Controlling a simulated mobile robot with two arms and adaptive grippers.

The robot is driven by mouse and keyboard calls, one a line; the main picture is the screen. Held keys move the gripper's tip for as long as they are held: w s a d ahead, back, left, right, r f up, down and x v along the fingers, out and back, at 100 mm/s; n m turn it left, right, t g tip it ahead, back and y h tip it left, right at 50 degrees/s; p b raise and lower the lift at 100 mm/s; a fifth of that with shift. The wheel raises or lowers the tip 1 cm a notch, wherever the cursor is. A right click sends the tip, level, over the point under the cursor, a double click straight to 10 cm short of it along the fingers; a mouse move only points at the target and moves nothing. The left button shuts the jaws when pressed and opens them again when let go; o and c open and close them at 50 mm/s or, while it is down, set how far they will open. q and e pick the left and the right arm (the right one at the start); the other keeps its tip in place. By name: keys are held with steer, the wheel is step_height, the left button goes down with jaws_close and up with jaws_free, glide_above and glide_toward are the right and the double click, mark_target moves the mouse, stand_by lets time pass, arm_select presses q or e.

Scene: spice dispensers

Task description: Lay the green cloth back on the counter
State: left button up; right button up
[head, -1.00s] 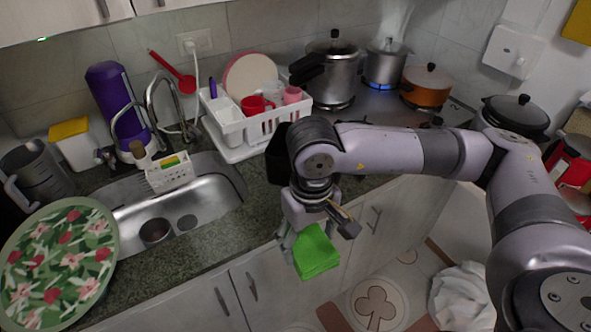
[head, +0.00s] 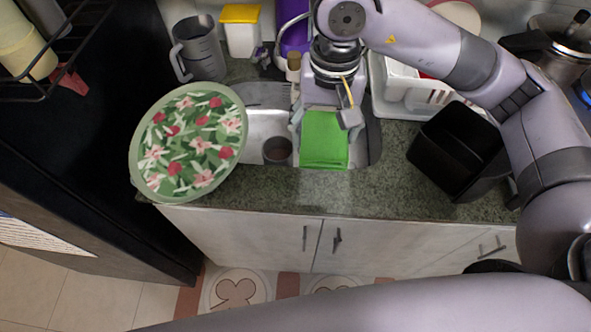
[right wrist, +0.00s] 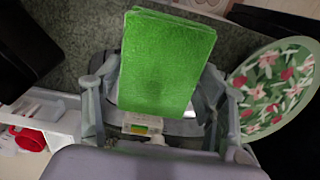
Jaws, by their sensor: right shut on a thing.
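The green cloth (head: 324,141) is a folded, bright green square. My right gripper (head: 325,112) is shut on it and holds it in front of the sink, near the counter's (head: 290,190) front part. In the right wrist view the cloth (right wrist: 168,62) sits between the two fingers of the gripper (right wrist: 160,100) and hides part of the counter behind it. In the head view the cloth covers part of the sink basin. I cannot tell its exact height above the counter. My left gripper is not in view.
A floral round tray (head: 190,140) lies on the counter left of the sink (head: 262,125). A black bin (head: 455,150) stands to the right. A grey jug (head: 200,50) and a yellow-lidded container (head: 241,30) stand at the back. The counter between sink and bin is clear.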

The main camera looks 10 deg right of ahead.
steer(key=shift+w+a+r, duration=0.1)
steer(key=shift+w+a, duration=0.05)
steer(key=shift+a, duration=0.2)
steer(key=p, duration=0.3)
glide_above(313, 193)
step_height(313, 193, down, 15)
steer(key=shift+f, duration=0.2)
step_height(313, 193, down, 4)
steer(key=shift+r+p, duration=0.1)
steer(key=shift+p, duration=0.35)
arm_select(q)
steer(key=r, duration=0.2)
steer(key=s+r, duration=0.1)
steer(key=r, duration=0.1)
arm_select(e)
steer(key=shift+f, duration=0.2)
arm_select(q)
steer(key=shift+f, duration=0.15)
arm_select(e)
steer(key=shift+f+b, duration=0.2)
steer(key=shift+b, duration=0.15)
steer(key=o, duration=1.1)
steer(key=shift+r, duration=0.1)
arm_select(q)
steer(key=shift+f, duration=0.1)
arm_select(e)
steer(key=shift+o, duration=0.2)
